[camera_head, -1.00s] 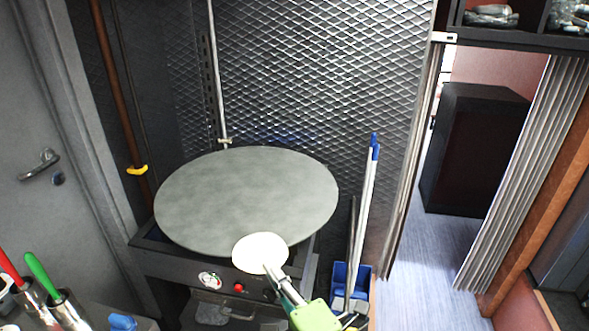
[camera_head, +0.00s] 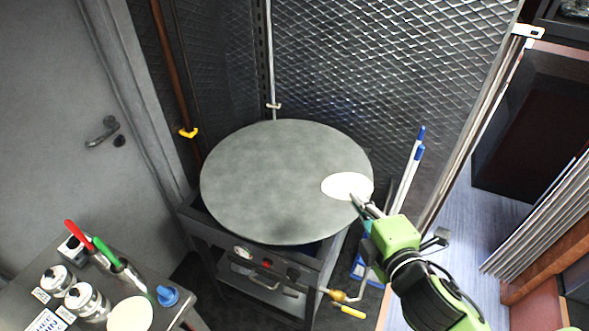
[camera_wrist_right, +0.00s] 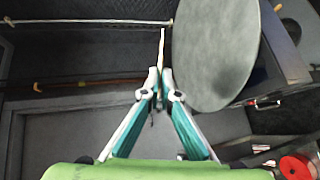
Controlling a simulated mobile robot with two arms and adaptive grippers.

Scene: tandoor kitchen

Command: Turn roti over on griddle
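The griddle (camera_head: 265,185) is a large grey round plate on a dark stand. The roti (camera_head: 347,184) is a flat white disc seen over the griddle's right edge in the head view. My right gripper (camera_head: 358,203) pinches the roti's near edge. In the right wrist view the fingertips (camera_wrist_right: 160,82) are closed together on the roti, a thin pale strip (camera_wrist_right: 162,50) seen edge-on beside the griddle (camera_wrist_right: 215,50). It looks held clear of the plate, but the exact gap cannot be told. My left gripper is not in view.
A side table at lower left holds jars (camera_head: 85,300), red and green handled tools (camera_head: 105,248), a blue knob-like item (camera_head: 167,295) and a pale round disc (camera_head: 130,314). Blue-tipped poles (camera_head: 408,180) stand right of the griddle. A mesh wall (camera_head: 400,60) is behind it.

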